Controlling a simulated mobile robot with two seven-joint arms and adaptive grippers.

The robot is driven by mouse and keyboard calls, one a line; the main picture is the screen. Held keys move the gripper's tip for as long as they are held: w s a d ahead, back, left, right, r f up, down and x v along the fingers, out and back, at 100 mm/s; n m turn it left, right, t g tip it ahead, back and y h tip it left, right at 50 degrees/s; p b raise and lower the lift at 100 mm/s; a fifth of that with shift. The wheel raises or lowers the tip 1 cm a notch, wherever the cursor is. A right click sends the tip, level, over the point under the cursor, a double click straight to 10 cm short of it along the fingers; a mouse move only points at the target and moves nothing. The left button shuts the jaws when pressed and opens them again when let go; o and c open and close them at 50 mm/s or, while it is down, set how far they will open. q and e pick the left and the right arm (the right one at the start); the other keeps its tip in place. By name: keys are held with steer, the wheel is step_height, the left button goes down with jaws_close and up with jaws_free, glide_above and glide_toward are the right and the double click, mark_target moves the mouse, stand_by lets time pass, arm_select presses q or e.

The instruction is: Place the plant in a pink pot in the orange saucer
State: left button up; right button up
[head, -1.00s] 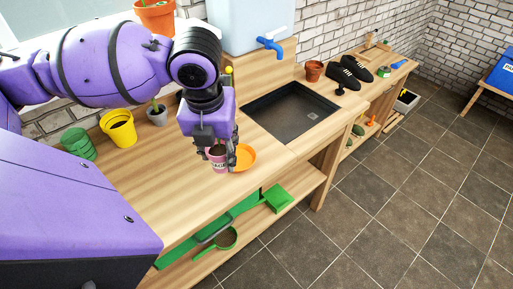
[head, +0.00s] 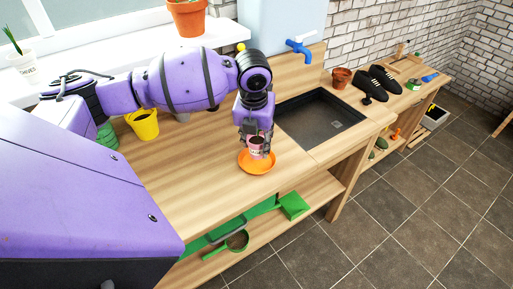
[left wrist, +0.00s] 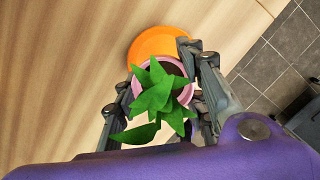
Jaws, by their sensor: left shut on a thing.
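The pink pot (head: 256,153) is held between the fingers of my left gripper (head: 257,147), which is shut on it. In the left wrist view the plant's green leaves (left wrist: 158,100) rise from the pot, and its pink rim (left wrist: 181,69) shows around dark soil. The orange saucer (head: 258,167) lies on the wooden counter. In the head view the pot appears over the saucer's far part; whether it touches the saucer I cannot tell. In the left wrist view the saucer (left wrist: 150,43) shows partly behind the pot. My right gripper is not in view.
A black sink basin (head: 318,122) is right of the saucer. A yellow pot (head: 144,125) and green pots (head: 106,135) stand at the left. The counter (head: 195,180) left of the saucer is clear.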

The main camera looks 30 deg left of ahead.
mark_target(256, 148)
arm_select(q)
step_height(256, 148, down, 3)
steer(key=shift+w+r, duration=0.1)
steer(key=shift+a+f, duration=0.1)
steer(key=shift+f, duration=0.15)
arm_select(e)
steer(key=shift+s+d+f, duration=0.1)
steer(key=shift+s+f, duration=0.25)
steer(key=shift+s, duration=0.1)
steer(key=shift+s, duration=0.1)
arm_select(q)
steer(key=shift+f, duration=0.1)
steer(key=o, duration=1.3)
